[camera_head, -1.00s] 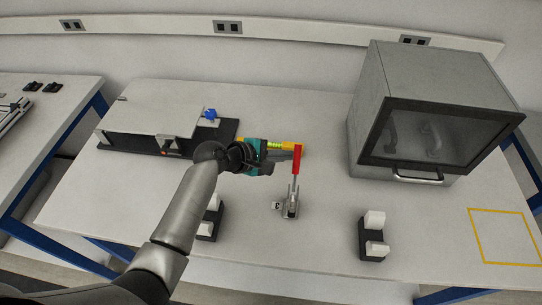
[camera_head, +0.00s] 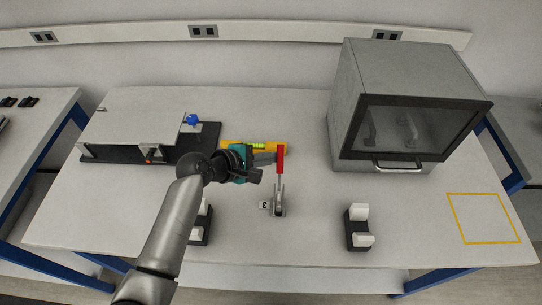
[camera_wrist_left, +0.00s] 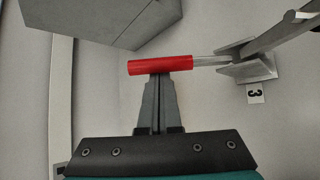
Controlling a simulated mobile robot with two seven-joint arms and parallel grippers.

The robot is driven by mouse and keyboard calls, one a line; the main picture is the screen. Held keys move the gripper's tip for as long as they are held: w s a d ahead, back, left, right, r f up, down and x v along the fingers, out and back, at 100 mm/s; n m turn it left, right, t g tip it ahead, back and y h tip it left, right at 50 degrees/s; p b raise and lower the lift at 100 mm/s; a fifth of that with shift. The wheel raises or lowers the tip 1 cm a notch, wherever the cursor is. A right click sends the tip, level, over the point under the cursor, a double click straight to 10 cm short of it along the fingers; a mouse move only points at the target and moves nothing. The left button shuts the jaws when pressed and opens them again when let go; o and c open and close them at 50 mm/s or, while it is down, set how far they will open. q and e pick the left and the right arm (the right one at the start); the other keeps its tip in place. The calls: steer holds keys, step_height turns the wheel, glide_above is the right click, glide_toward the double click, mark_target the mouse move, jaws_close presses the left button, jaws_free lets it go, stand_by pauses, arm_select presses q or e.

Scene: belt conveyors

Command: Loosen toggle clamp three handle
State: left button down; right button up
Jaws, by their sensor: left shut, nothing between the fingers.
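The toggle clamp (camera_head: 279,201) stands on the table beside a small tag marked 3 (camera_head: 264,205). Its red handle (camera_head: 280,159) points up in the head view. In the left wrist view the red handle (camera_wrist_left: 160,65) lies across the picture just beyond my fingertips, and the tag (camera_wrist_left: 255,93) shows at right. My left gripper (camera_head: 274,158) is shut and empty, its tips at the left side of the handle, touching or very close to it. My right gripper is not in view.
A grey cabinet (camera_head: 405,65) with a dark door stands at right behind the clamp. A yellow level (camera_head: 233,145) lies behind my gripper. Black stands with white blocks (camera_head: 358,228) are on the front of the table. A yellow square (camera_head: 484,218) marks bare table at right.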

arm_select(q)
steer(key=shift+s+r+t, duration=0.15)
steer(key=shift+s+t, duration=0.1)
steer(key=shift+t, duration=0.05)
steer(key=shift+s+r+m+t+h+b, duration=0.45)
steer(key=shift+s+m+t+b, duration=0.55)
steer(key=shift+b, duration=1.8)
steer(key=shift+s+r+m+t+h+b, duration=0.2)
steer(key=shift+s+m+t+h+b, duration=0.6)
steer(key=shift+b, duration=2.05)
steer(key=shift+s+r+m+t+h+b, duration=0.35)
steer(key=shift+s+m+t+b, duration=0.75)
steer(key=shift+b, duration=1.7)
steer(key=shift+w+n+t, duration=0.3)
